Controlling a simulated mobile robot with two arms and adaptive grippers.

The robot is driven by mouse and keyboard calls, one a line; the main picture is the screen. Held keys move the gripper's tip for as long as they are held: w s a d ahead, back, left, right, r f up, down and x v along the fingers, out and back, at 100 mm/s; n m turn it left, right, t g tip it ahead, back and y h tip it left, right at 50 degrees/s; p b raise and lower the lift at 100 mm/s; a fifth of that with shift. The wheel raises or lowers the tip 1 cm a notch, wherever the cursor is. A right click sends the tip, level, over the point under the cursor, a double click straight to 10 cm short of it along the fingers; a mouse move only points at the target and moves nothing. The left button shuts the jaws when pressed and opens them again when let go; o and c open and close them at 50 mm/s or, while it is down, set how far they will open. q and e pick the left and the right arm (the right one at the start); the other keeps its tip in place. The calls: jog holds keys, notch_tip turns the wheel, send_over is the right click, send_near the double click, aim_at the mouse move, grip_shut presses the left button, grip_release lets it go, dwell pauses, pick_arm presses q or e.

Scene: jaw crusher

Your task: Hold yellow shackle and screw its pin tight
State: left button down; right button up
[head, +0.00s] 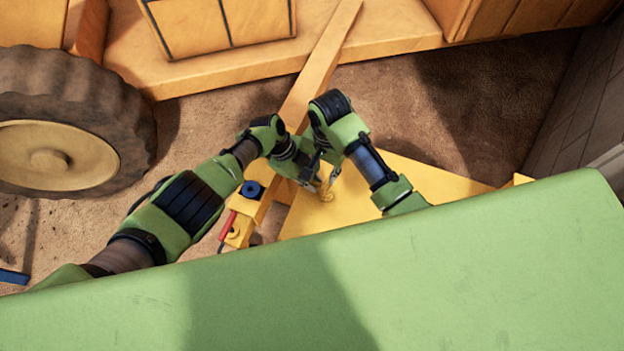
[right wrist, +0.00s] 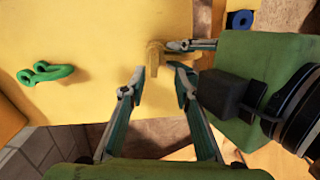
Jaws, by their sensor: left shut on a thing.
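The yellow shackle (right wrist: 155,57) is at the edge of the yellow plate in the right wrist view. It is small in the head view (head: 326,194), just below the gripper tips. My left gripper (right wrist: 184,45) comes in from the right of the wrist view and is shut on the shackle. It also shows in the head view (head: 311,185). My right gripper (right wrist: 158,80) is open and empty, its fingertips apart on the near side of the shackle. In the head view, the right gripper (head: 333,175) is close beside the left one. I cannot make out the pin separately.
A yellow plate (head: 400,180) lies below the grippers. A green shackle (right wrist: 45,74) rests on it at the left of the wrist view. A yellow box with a red part (head: 228,225) and a blue round piece (head: 252,189) sits left. A large wheel (head: 65,130) stands far left.

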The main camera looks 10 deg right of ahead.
pick_arm(q)
jog(key=shift+w+a, duration=0.1)
jog(key=shift+a, duration=0.1)
pick_arm(e)
jog(key=shift+d+r, duration=0.1)
jog(key=shift+r, duration=1.5)
pick_arm(q)
jog(key=shift+f, duration=0.1)
pick_arm(e)
jog(key=shift+s, duration=0.1)
pick_arm(q)
jog(key=c, duration=1.8)
grip_release()
jog(key=shift+c, duration=0.2)
jog(key=shift+d, duration=0.1)
jog(key=shift+r, duration=0.2)
